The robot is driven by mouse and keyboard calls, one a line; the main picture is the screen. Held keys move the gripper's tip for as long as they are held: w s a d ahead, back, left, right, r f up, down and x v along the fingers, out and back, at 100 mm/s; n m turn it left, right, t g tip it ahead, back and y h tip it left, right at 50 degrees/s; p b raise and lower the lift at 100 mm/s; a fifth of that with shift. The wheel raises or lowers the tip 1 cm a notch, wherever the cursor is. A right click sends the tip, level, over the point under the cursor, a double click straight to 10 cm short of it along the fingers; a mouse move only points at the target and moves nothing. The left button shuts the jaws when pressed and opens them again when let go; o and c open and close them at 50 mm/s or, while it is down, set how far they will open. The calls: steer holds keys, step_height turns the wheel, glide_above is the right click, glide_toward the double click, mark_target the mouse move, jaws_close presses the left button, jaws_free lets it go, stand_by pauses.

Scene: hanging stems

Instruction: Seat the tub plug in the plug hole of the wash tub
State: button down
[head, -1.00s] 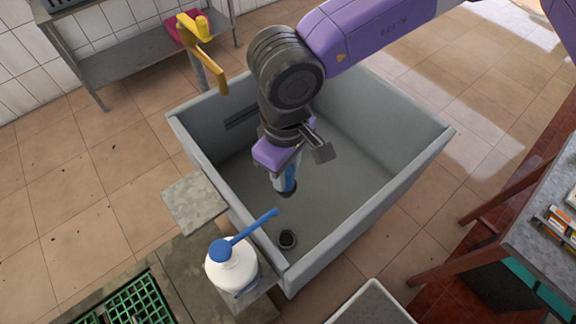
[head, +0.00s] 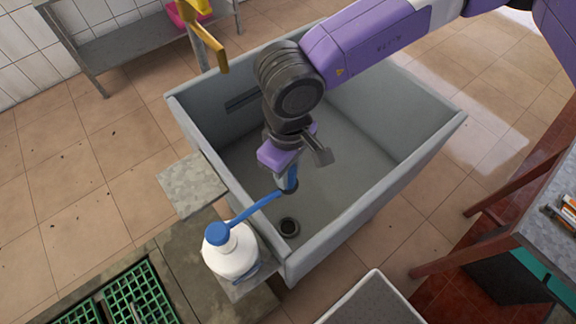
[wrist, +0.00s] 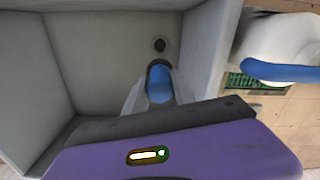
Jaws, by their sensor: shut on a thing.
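The grey wash tub (head: 404,180) stands in the middle of the head view. Its dark round plug hole (head: 289,227) is in the floor near the front left corner; it also shows in the wrist view (wrist: 159,44). My gripper (head: 287,172) is shut on the tub plug (head: 291,180), which has a blue body and a dark end pointing down. In the wrist view the plug (wrist: 160,86) sits between the fingers, just below the hole in the picture. The plug is inside the tub, apart from the hole; its height above the floor is hard to judge.
A white pump bottle (head: 231,252) with a long blue spout stands at the tub's left rim; its spout overlaps the plug in the head view. A yellow tap (head: 208,42) is at the back left. A stone ledge (head: 194,185) adjoins the left rim.

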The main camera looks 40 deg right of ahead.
step_height(320, 180, down, 28)
steer(key=b, duration=1.4)
stand_by(1.6)
steer(key=shift+f, duration=0.2)
steer(key=shift+f+b, duration=1.45)
steer(key=shift+b, duration=0.15)
steer(key=shift+f+b, duration=0.3)
steer(key=shift+b, duration=0.05)
steer(key=c, duration=1)
jaws_free()
steer(key=shift+o, duration=0.2)
